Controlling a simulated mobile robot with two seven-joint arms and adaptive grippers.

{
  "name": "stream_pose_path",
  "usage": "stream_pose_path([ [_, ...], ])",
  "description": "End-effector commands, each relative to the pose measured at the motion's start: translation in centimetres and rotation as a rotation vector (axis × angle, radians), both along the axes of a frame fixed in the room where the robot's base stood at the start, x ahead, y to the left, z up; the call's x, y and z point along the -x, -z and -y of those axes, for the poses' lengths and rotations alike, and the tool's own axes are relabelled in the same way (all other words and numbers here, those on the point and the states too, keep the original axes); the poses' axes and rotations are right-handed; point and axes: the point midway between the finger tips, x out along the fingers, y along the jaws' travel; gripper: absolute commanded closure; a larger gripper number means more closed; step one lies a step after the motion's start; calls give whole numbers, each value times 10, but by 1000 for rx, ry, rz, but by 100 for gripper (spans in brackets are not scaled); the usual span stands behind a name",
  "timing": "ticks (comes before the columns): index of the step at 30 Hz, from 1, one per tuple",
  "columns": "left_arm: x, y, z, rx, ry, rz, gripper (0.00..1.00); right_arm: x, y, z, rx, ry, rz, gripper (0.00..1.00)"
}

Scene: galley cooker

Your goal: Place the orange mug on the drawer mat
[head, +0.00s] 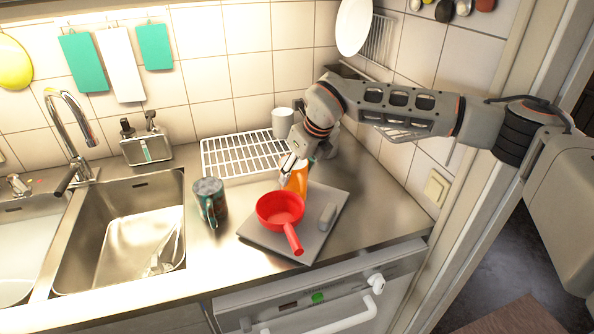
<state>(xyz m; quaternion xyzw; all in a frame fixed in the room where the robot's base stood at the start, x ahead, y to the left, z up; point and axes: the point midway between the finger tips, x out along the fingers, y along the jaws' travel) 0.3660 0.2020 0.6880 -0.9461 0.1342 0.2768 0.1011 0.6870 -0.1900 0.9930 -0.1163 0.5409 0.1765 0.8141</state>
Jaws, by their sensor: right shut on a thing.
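The orange mug (299,178) is in the head view, at the back edge of a flat grey mat (262,238) on the steel counter. My right gripper (288,168) comes down from the upper right and is shut on the orange mug. The gripper and the red pan hide part of the mug, and I cannot tell whether its base touches the mat. A red pan (280,208) and a small grey object (327,216) sit on the mat. My left gripper is not in view.
A dark patterned mug (210,200) stands left of the mat. A white wire rack (240,154) lies behind it, with a white mug (282,122) at its back. The sink (120,225) is at left. Bare counter lies right of the mat (385,215).

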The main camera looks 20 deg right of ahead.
Motion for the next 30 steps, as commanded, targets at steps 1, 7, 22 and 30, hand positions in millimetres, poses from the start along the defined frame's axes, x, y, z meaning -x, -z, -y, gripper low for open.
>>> stream_pose_path([
  [1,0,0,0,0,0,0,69,-1,0,0,-1,0,3,79],
  [7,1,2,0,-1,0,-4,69,-1,1,0,-1,0,3,79],
  [22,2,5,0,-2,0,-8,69,0,2,0,0,0,1,34],
  [30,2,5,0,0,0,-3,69,8,-22,4,-1,-1,5,34],
])
